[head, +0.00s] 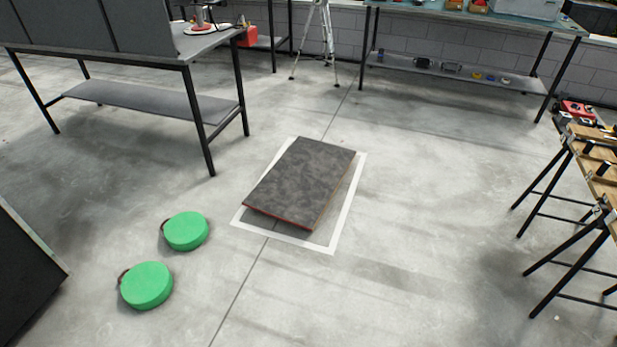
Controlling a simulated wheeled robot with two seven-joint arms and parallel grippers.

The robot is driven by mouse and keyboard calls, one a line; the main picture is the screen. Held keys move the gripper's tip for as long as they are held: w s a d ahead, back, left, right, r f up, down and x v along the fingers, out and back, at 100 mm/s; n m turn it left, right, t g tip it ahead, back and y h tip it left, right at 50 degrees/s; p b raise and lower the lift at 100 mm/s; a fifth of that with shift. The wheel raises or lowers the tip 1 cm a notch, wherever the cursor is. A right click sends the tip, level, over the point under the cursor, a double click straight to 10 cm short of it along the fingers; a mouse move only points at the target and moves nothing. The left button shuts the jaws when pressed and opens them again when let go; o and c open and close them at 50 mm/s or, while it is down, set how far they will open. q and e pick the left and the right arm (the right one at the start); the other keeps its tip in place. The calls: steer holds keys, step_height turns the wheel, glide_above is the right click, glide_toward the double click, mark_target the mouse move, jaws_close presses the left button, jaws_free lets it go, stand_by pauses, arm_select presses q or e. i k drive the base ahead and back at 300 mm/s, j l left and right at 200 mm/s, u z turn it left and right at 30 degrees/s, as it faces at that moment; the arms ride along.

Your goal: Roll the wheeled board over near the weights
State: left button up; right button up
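The wheeled board (302,182) is a dark grey, mottled rectangular panel with a reddish front edge. It lies flat, a little above the floor, within a white rectangular outline (336,240) in the middle of the head view. Its wheels are hidden beneath it. The weights are two round green discs with dark handles, on the floor to the left and nearer to me than the board: one weight (186,231) is closer to the board, the other weight (147,286) is nearer to me. Neither of my grippers shows in the head view.
A grey metal table (150,98) stands at the back left, a workbench (465,75) at the back right. A wooden trestle table (600,180) with tools is at the right. A dark box-like object (25,275) is at the lower left. The floor between board and weights is clear.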

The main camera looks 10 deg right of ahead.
mark_target(297, 190)
steer(key=i+l+z, duration=0.65)
steer(key=i+z, duration=0.55)
steer(key=i, duration=0.15)
steer(key=i+l, duration=0.1)
steer(key=i, duration=0.8)
steer(key=i+l, duration=0.1)
steer(key=i, duration=0.8)
steer(key=i+u, duration=0.15)
steer(key=i, duration=0.65)
steer(key=i+l+u, duration=0.15)
steer(key=i, duration=0.65)
